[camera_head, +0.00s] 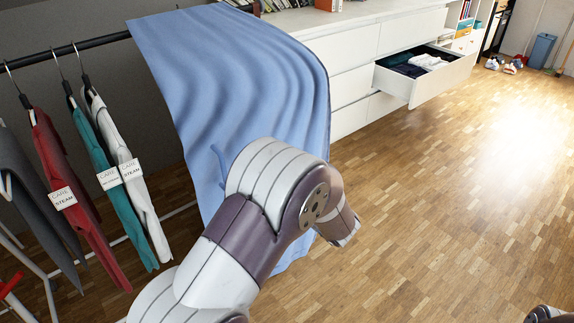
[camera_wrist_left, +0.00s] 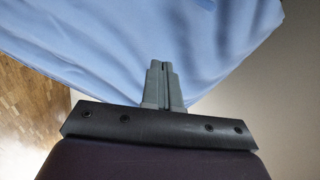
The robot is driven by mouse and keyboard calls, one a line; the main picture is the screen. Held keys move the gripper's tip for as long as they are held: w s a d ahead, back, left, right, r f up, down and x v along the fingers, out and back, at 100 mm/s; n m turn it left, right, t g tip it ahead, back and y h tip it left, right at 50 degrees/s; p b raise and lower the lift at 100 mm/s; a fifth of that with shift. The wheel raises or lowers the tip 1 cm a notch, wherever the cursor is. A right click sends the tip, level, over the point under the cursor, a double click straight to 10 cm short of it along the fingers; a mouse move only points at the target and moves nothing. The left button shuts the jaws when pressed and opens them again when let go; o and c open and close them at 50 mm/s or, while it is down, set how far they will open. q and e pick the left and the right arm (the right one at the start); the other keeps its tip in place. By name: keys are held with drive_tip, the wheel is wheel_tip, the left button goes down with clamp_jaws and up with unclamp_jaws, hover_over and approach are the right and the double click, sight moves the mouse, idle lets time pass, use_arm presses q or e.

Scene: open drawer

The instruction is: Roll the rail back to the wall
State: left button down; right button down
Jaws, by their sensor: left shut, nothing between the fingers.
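The rail's black bar (camera_head: 80,47) runs across the upper left of the head view, with its white lower frame (camera_head: 105,248) beneath. A blue cloth (camera_head: 235,85) drapes over its right end and hides that end. Grey, red, teal and white garments hang from the bar on hangers. My left arm reaches in front of the blue cloth in the head view, and its fingers are hidden there. In the left wrist view my left gripper (camera_wrist_left: 160,68) is shut and empty, close to the blue cloth (camera_wrist_left: 110,45); whether they touch I cannot tell. My right gripper is out of view.
A white dresser (camera_head: 345,45) stands along the wall behind the cloth, with one drawer (camera_head: 440,88) pulled open holding folded clothes. Shoes (camera_head: 510,67) and a blue bin (camera_head: 542,48) stand at the far right. The wooden floor (camera_head: 450,200) on the right is clear.

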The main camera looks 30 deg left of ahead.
sight(230, 147)
use_arm(q)
drive_tip(key=shift+m+g+y, duration=0.6)
drive_tip(key=shift+m+y, duration=0.2)
drive_tip(key=shift+m, duration=0.1)
drive_tip(key=b+x, duration=0.2)
drive_tip(key=x, duration=0.2)
drive_tip(key=s+r+b+x, duration=0.1)
drive_tip(key=b+x, duration=0.2)
drive_tip(key=x, duration=0.2)
drive_tip(key=s+a+b+x, duration=0.1)
drive_tip(key=b+x, duration=0.1)
drive_tip(key=x, duration=0.2)
drive_tip(key=shift+w+a+r, duration=0.15)
drive_tip(key=shift+a+r, duration=0.15)
drive_tip(key=shift+r, duration=0.05)
drive_tip(key=shift+w+a+r+b, duration=0.1)
drive_tip(key=shift+w+a+b, duration=0.1)
drive_tip(key=shift+a+b, duration=0.2)
